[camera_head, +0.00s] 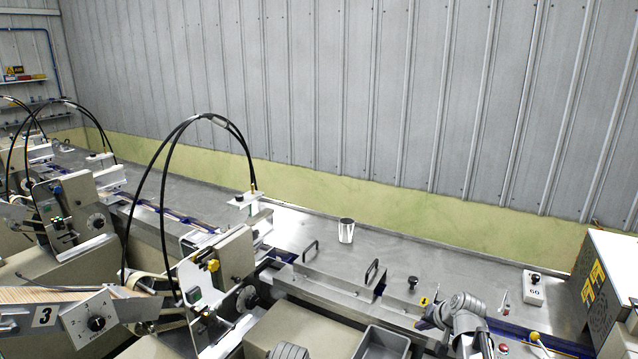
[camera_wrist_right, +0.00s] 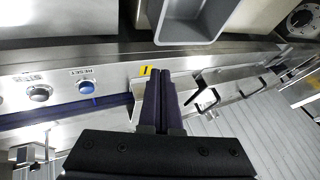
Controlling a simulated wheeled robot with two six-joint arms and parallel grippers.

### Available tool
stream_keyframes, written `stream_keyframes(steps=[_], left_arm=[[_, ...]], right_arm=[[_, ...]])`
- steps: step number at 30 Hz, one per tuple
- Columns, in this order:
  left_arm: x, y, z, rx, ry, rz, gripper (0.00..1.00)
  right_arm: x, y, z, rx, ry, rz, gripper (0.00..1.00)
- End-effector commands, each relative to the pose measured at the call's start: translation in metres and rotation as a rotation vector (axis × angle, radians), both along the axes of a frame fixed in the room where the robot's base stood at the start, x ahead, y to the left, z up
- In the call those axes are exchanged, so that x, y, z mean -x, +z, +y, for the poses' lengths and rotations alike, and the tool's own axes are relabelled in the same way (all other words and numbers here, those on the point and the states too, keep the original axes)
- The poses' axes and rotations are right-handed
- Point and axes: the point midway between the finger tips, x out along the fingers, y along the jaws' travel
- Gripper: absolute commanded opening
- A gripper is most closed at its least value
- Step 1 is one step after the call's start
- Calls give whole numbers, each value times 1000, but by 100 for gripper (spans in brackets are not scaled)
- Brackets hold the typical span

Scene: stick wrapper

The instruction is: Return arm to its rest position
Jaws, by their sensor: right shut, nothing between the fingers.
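My right arm (camera_head: 462,310) comes in at the lower right of the head view, over the front of the machine. My right gripper (camera_wrist_right: 161,74) shows clearly in the right wrist view, its two dark fingers pressed together with nothing between them. In the head view only a small dark part of it shows by the machine's front rail. A grey rounded part at the bottom middle of the head view looks like a link of my left arm. My left gripper is not in view.
A grey bin (camera_head: 382,343) is close to the right gripper and also shows in the right wrist view (camera_wrist_right: 190,22). Two black handles and control buttons stand near the rail. A metal cup (camera_head: 346,232) stands on the bench behind. Wrapping machines fill the left.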

Motion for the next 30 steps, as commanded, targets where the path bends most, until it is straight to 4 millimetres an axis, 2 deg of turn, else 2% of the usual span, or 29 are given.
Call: stream_keyframes(steps=[1, 3, 6, 9, 12, 16, 20, 24, 30], left_arm=[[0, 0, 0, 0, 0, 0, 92], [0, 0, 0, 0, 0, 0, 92], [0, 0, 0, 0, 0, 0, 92], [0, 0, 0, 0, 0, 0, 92], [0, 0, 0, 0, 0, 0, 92], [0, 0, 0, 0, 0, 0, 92], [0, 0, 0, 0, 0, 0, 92], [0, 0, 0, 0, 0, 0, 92], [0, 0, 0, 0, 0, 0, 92]], right_arm=[[18, -7, 43, 25, 85, 51, 0], [41, -16, 88, 69, 189, 127, 0], [81, -28, 145, 142, 335, 234, 0], [125, -36, 188, 225, 467, 334, 0], [166, -40, 217, 310, 574, 420, 0], [208, -41, 239, 403, 674, 502, 0], [231, -41, 247, 464, 728, 549, 0], [240, -40, 250, 490, 747, 569, 0], [240, -40, 250, 492, 748, 571, 0]])
